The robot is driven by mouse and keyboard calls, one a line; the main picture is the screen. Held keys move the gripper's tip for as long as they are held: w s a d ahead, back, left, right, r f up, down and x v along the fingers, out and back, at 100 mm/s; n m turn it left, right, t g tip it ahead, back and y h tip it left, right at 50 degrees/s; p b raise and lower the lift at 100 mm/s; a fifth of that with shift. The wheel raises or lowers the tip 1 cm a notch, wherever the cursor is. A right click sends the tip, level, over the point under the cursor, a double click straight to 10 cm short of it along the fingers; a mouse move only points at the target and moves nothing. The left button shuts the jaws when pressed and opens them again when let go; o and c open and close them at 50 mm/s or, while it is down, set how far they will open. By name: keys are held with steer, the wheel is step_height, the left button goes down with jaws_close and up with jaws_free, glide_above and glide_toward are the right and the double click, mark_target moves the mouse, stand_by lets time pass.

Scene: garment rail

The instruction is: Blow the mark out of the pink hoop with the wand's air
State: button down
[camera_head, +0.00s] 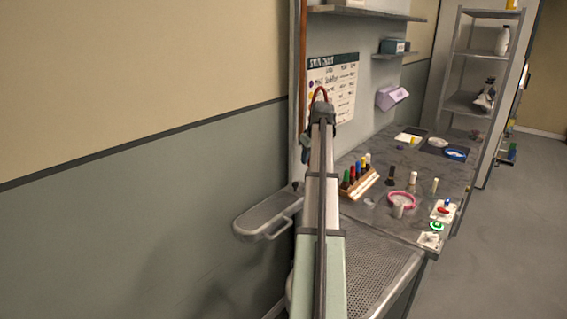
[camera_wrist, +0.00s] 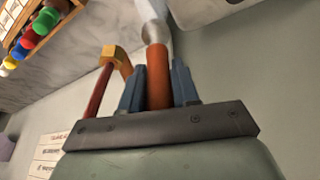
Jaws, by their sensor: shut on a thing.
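My gripper (camera_wrist: 158,88) is shut on the wand (camera_wrist: 157,62), whose orange-brown handle stands between the two blue-grey fingers. A pale metal and clear nozzle (camera_wrist: 152,22) extends away from the handle. A brass elbow and a red hose (camera_wrist: 100,90) run beside the handle. In the head view my gripper (camera_head: 322,113) is raised by the wall and partly hidden, with a red loop above it. The pink hoop (camera_head: 414,203) lies on the grey worktop, right of and below my gripper. A pale patch shows inside the hoop; I cannot tell the mark's shape.
A small white cylinder (camera_head: 398,211) stands at the hoop's front edge. A wooden rack (camera_head: 360,185) of coloured bottles stands left of it. A perforated tray (camera_head: 375,260) lies in front.

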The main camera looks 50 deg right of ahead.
steer(key=s+d+f+n+y, duration=0.1)
steer(key=s+d+n, duration=0.1)
steer(key=s+d, duration=1.15)
steer(key=s+d+f+n+y, duration=0.1)
steer(key=s+d, duration=1)
steer(key=s, duration=0.5)
step_height(320, 180, down, 6)
steer(key=shift+t+h, duration=0.3)
steer(key=shift+a, duration=0.15)
